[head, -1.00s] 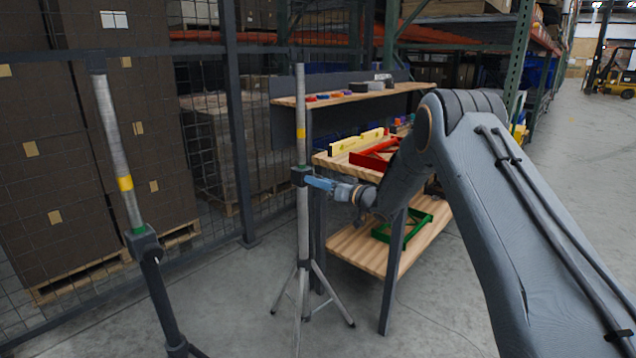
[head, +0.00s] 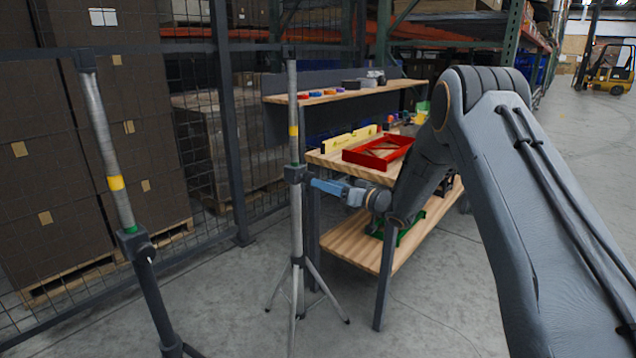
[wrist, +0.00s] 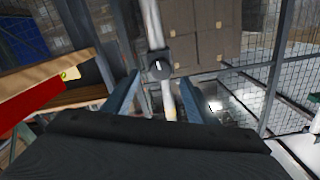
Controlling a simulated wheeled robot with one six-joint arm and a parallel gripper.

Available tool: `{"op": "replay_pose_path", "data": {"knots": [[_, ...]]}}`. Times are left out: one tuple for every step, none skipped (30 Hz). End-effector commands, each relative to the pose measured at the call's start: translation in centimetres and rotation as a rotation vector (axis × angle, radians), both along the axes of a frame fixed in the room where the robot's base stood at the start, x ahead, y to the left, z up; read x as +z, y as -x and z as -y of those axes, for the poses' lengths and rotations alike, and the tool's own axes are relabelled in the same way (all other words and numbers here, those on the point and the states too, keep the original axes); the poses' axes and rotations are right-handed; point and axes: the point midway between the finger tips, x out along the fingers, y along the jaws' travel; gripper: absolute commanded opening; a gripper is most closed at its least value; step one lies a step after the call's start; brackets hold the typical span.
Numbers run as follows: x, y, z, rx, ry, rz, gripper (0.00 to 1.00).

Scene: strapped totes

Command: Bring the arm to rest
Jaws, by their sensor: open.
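My gripper (head: 314,183) has blue fingers and points left at the dark collar (head: 296,173) of a grey tripod stand (head: 293,220), which stands upright with a yellow band on its pole. The fingertips are very close to the collar. In the wrist view my open fingers (wrist: 159,80) show on either side of the pole, with the collar (wrist: 158,67) in line between them. I cannot tell whether the tips touch it. Nothing is held in the gripper. My arm reaches in from the right and bends down at the elbow.
A wooden workbench (head: 350,240) stands right behind the stand, close under my forearm, with a red tray (head: 378,152) and a yellow level (head: 350,139). A second pole stand (head: 110,150) is at the left, before a mesh fence and stacked boxes (head: 130,140). The floor at right is open.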

Motion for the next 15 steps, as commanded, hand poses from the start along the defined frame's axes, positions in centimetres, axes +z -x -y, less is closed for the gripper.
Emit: {"op": "replay_pose_path", "data": {"knots": [[0.03, 0.25, 0.44, -0.001, 0.0, 0.0, 0.52], [0.02, 0.39, 0.6, -0.001, 0.0, -0.001, 0.52], [0.02, 0.52, 0.75, -0.001, 0.0, -0.001, 0.52], [0.02, 0.59, 0.82, -0.001, 0.0, -0.001, 0.52], [0.02, 0.64, 0.87, -0.001, 0.0, -0.001, 0.52], [0.03, 0.67, 0.9, -0.001, 0.0, 0.0, 0.52], [0.03, 0.69, 0.91, -0.001, 0.0, 0.0, 0.52], [0.03, 0.69, 0.91, -0.001, 0.0, 0.0, 0.52], [0.03, 0.68, 0.9, -0.001, 0.0, 0.0, 0.52], [0.03, 0.67, 0.9, -0.001, 0.0, 0.0, 0.52], [0.02, 0.67, 0.9, -0.001, 0.0, 0.0, 0.52], [0.02, 0.67, 0.9, -0.001, 0.0, 0.0, 0.52], [0.03, 0.67, 0.91, -0.002, 0.001, 0.0, 0.52], [0.1, 0.65, 0.95, -0.005, 0.002, 0.0, 0.52], [0.31, 0.61, 1.08, -0.013, 0.008, -0.001, 0.52]]}}
